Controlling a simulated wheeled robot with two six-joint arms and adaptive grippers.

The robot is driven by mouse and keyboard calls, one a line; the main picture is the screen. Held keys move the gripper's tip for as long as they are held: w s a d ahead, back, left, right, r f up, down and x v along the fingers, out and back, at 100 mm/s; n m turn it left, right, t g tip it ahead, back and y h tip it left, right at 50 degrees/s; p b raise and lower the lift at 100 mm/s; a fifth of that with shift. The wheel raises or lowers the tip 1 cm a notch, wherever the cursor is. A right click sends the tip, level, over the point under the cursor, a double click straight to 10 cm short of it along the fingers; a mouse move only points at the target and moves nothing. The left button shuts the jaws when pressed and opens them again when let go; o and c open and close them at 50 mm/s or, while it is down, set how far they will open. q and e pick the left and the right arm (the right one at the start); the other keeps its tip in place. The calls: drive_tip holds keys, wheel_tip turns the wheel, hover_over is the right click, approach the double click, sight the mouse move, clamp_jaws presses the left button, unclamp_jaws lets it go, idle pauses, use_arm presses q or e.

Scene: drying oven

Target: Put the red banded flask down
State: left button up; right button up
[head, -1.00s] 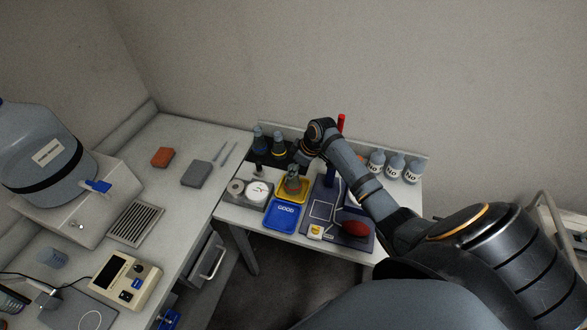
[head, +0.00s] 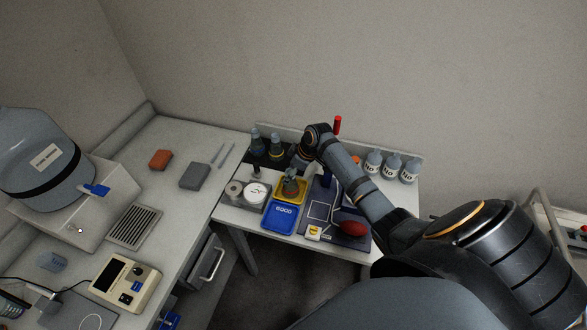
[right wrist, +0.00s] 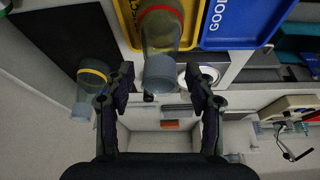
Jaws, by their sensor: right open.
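The red banded flask (right wrist: 160,45) is grey, clear glass with a red band, and stands in the yellow tray (right wrist: 125,22). In the head view the flask (head: 290,187) is small and partly covered by my right gripper (head: 297,168). In the right wrist view my right gripper (right wrist: 160,92) is open, with its two fingers apart on either side of the flask's near end and not closed on it. My left gripper is in neither view.
A yellow banded flask (right wrist: 92,85) stands close by on the dark mat (right wrist: 65,45). The blue GOOD tray (head: 280,216) adjoins the yellow tray. A balance (head: 256,192), a red bulb (head: 353,229) and several white bottles (head: 392,166) stand around.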

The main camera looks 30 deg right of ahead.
drive_tip(key=b+v, duration=0.3)
drive_tip(key=v, duration=0.9)
drive_tip(key=shift+w, duration=0.1)
